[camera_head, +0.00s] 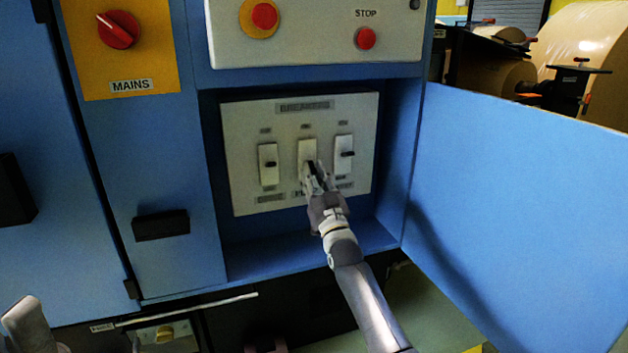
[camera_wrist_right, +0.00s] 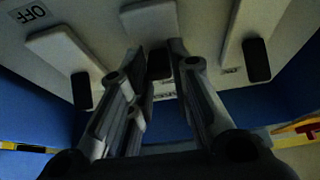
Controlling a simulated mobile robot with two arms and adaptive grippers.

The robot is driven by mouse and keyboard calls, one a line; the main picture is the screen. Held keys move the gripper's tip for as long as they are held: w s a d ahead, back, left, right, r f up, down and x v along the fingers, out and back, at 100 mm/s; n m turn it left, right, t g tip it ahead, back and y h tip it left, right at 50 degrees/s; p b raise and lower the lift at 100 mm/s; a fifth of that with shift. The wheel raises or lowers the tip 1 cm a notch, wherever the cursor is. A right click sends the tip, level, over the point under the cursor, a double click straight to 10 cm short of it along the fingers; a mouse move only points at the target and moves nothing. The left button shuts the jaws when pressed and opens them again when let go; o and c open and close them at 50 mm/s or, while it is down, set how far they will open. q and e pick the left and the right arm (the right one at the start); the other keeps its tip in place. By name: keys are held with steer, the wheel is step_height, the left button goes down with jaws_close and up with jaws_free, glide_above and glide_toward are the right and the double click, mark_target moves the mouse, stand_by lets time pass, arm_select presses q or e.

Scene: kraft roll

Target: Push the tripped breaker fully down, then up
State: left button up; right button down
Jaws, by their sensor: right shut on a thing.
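A pale panel (camera_head: 240,190) in the blue recess holds three white breakers side by side. The left breaker (camera_head: 268,153) and right breaker (camera_head: 344,141) each show a dark toggle near mid-height. The middle breaker (camera_head: 306,149) has its lower part covered by my right gripper (camera_head: 315,177), which reaches up from below. In the right wrist view, the right gripper's fingers (camera_wrist_right: 160,75) are on either side of the middle breaker's dark toggle (camera_wrist_right: 159,64), shut on it. The toggle's exact height is hidden in the head view.
An open blue door (camera_head: 510,210) stands right of the recess. Above are a red stop button (camera_head: 365,38) and another red button (camera_head: 264,15). A red MAINS knob (camera_head: 118,29) is at upper left. The recess walls lie close around the panel.

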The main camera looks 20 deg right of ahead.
steer(key=c, duration=1.3)
jaws_free()
steer(key=v, duration=1.2)
steer(key=shift+s, duration=0.1)
